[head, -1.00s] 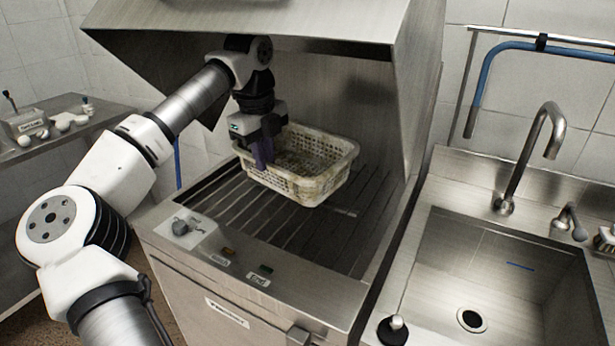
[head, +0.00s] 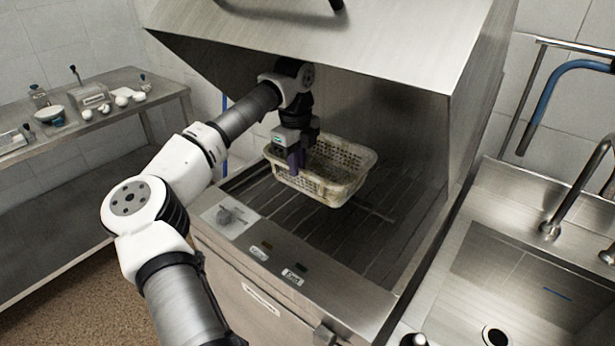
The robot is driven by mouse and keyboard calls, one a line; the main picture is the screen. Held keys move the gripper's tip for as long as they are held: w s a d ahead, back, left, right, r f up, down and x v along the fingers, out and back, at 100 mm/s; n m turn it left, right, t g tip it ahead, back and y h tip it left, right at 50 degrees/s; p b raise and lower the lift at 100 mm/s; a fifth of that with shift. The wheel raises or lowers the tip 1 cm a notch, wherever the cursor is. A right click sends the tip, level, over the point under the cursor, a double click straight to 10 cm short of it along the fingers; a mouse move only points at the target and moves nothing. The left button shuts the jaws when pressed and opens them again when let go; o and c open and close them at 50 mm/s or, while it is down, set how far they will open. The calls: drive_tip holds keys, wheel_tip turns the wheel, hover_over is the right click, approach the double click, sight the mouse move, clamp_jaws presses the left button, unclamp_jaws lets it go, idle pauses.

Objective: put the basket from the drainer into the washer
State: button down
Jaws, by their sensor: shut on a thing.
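The cream perforated basket (head: 345,187) is inside the open washer (head: 372,262), over its slatted rack, under the raised steel hood. I cannot tell whether it rests on the slats or hangs just above them. The basket looks about level and its inside shows no clear contents. My gripper (head: 296,165) points down at the basket's left side and is shut on its rim there. The fingertips are partly hidden against the basket wall. No drainer can be made out in this view.
The washer's hood (head: 350,50) hangs over my arm. A steel sink (head: 510,285) with a tap (head: 580,190) stands at the right. A side table (head: 150,87) at the left holds small items. Bare slats lie in front and right of the basket.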

drive_tip(key=shift+f+p, duration=0.55)
drive_tip(key=shift+f, duration=2.05)
drive_tip(key=c, duration=1.5)
unclamp_jaws()
drive_tip(key=shift+o, duration=0.2)
wheel_tip(320, 180, up, 12)
drive_tip(key=shift+r+b, duration=0.15)
drive_tip(key=shift+b, duration=0.95)
